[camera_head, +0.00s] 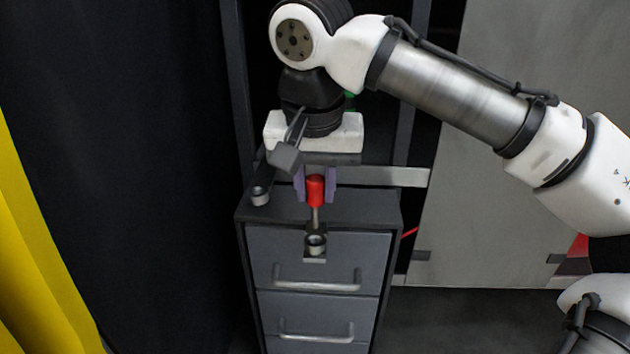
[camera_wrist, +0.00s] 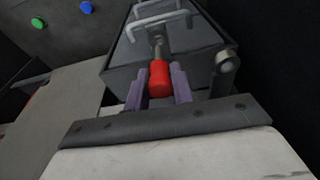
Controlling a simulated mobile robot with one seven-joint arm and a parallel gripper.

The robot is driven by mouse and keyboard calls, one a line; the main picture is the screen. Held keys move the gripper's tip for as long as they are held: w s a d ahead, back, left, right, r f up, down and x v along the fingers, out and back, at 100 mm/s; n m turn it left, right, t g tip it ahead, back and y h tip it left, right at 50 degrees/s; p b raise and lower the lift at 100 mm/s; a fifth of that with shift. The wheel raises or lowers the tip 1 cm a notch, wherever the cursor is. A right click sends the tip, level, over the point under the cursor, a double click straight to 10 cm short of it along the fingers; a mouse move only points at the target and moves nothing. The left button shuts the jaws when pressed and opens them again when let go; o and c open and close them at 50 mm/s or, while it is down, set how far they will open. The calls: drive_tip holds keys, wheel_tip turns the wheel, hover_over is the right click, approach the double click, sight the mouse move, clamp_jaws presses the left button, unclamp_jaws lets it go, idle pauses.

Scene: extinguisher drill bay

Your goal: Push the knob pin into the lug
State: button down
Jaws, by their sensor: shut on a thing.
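The knob pin (camera_head: 315,191) has a red cylindrical knob and a thin grey shaft pointing down. My gripper (camera_head: 316,188) is shut on the red knob, with a purple finger on each side. The lug (camera_head: 315,243) is a small metal ring on the front of the drawer cabinet's top drawer. The shaft's lower end is at or just above the ring; I cannot tell whether it has entered.
The dark grey cabinet (camera_head: 375,210) has drawers with bar handles (camera_head: 317,281) below the lug. A second small metal ring (camera_head: 259,197) stands at the cabinet top's left edge; it also shows in the wrist view (camera_wrist: 224,62). A yellow surface (camera_head: 35,250) is at far left.

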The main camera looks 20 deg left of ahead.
sight(315, 220)
drive_tip(key=shift+s+b+x, duration=0.25)
drive_tip(key=shift+b+x, duration=0.5)
drive_tip(key=shift+x, duration=0.4)
drive_tip(key=shift+s+b+x, duration=0.25)
drive_tip(key=shift+b+x, duration=0.5)
drive_tip(key=shift+x, duration=0.4)
drive_tip(key=shift+s+b+x, duration=0.2)
drive_tip(key=shift+b+x, duration=0.55)
drive_tip(key=shift+x, duration=0.4)
drive_tip(key=shift+d+f, duration=0.1)
drive_tip(key=shift+f, duration=0.1)
drive_tip(key=c, duration=1.1)
unclamp_jaws()
drive_tip(key=shift+r, duration=0.15)
